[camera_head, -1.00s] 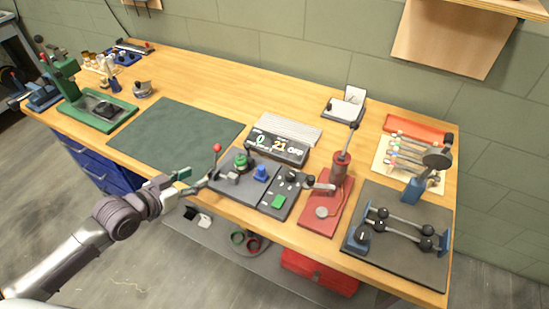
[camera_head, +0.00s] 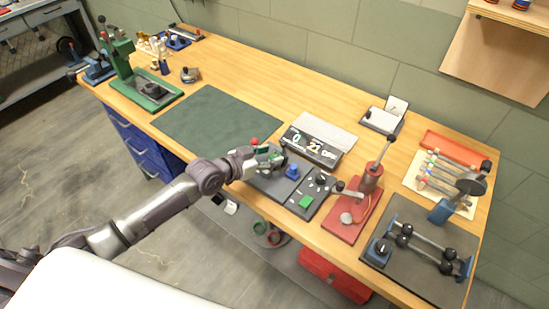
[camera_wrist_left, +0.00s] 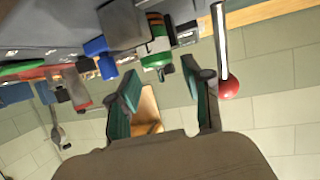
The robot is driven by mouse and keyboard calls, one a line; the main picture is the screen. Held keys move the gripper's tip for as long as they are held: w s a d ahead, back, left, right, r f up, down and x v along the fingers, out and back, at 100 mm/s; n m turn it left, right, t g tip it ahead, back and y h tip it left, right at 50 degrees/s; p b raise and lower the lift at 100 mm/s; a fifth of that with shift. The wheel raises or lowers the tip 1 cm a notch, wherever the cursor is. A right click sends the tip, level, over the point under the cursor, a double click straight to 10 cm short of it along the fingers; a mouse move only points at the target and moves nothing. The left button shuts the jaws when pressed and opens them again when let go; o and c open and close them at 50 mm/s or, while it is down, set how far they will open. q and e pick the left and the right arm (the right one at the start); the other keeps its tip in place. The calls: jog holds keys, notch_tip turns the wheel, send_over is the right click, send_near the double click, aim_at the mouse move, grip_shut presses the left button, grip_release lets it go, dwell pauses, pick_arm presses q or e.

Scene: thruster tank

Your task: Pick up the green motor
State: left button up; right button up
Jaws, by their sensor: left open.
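The green motor (camera_wrist_left: 155,45) shows in the left wrist view as a green and white cylinder with an orange stripe. It stands on a dark grey panel (camera_head: 272,186) at the bench's front edge. In the head view my gripper largely hides it. My left gripper (camera_head: 270,157) is open at the panel's left end, close to the motor. In the left wrist view its two teal-padded fingers (camera_wrist_left: 162,78) are spread, with the motor just beyond their tips. I cannot tell whether they touch it. My right gripper is not in view.
A red-knobbed lever (camera_wrist_left: 228,88) stands close beside one finger. A blue part (camera_head: 292,171) and a green block (camera_head: 305,202) sit on the panels to the right. A display (camera_head: 312,147) stands behind, and a red press (camera_head: 370,180) further right. The green mat (camera_head: 215,122) is clear.

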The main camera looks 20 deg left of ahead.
pick_arm(q)
jog(key=x, duration=0.2)
jog(key=shift+w+d+f, duration=0.1)
jog(key=shift+w+d, duration=0.1)
jog(key=shift+w, duration=0.05)
jog(key=shift+s+a, duration=0.1)
jog(key=shift+c, duration=1)
grip_shut()
